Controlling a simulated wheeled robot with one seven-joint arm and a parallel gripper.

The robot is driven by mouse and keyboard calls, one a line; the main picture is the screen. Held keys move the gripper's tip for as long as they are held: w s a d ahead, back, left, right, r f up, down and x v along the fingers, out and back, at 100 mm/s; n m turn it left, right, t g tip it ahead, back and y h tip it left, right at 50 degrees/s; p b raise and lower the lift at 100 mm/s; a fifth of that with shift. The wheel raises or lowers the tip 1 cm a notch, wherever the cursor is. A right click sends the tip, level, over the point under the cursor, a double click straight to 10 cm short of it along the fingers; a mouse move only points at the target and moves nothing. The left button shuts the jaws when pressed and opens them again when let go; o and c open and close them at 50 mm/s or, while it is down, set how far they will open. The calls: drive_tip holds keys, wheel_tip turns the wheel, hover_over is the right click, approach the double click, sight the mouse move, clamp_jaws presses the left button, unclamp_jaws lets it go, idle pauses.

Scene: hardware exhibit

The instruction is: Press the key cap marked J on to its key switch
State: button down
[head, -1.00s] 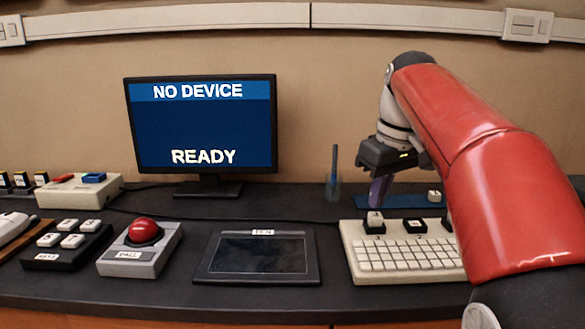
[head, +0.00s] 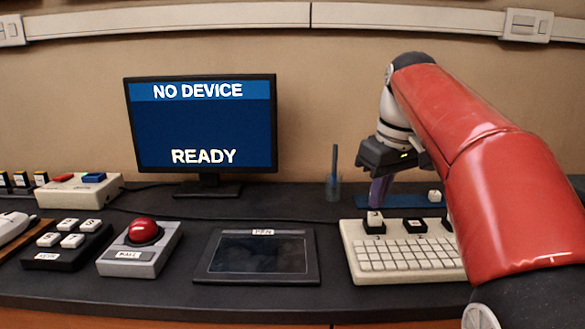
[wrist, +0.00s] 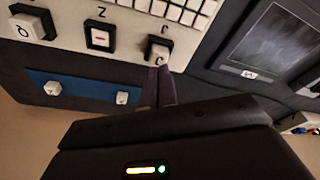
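A white key cap (wrist: 158,50) sits on the black key switch at one end of the keyboard's top row; it also shows in the head view (head: 375,217). The letter printed beside it looks like an upside-down J in the wrist view; the cap's own mark is hard to read. My gripper (wrist: 159,70) has its purple fingers together, tips right at this cap. I cannot tell whether they touch it. In the head view my gripper (head: 378,203) points down just behind the cap. Whether the cap is fully seated cannot be told.
The keyboard (head: 410,257) has a middle switch (wrist: 100,38) with a red mark and another capped switch (wrist: 27,27). A blue mat (wrist: 85,93) holds two loose white caps. A pen tablet (head: 258,283) lies left of the keyboard. The monitor (head: 203,120) reads NO DEVICE, READY.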

drive_tip(key=shift+f+b, duration=0.65)
drive_tip(key=shift+f, duration=0.35)
drive_tip(key=shift+r, duration=0.15)
idle(0.4)
drive_tip(key=shift+r+p, duration=2.2)
drive_tip(key=shift+r, duration=1.2)
drive_tip(key=shift+s, duration=0.15)
